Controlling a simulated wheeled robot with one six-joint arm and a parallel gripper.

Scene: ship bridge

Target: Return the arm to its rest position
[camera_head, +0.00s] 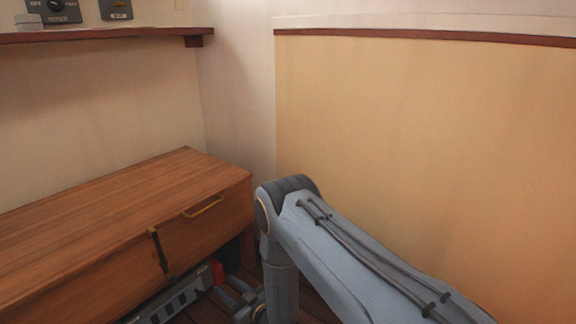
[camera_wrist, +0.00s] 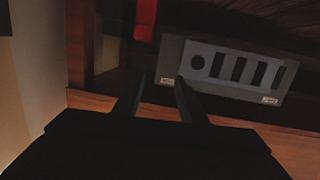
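My arm (camera_head: 350,255) enters from the lower right in the head view and bends at a dark joint. From there its dark grey lower link drops straight down beside the wooden cabinet. In the wrist view my gripper (camera_wrist: 160,77) shows two dark fingers with a gap between them. It is open and nothing is seen between the fingers. The fingers point toward a grey panel (camera_wrist: 222,70) with a round hole and several slots.
A wooden cabinet (camera_head: 120,215) with a brass drawer handle (camera_head: 203,207) stands at left. The slotted panel and a red object (camera_head: 218,272) are low in front of it. A shelf (camera_head: 100,35) holds dark instruments. A cream wall panel (camera_head: 430,140) is at right.

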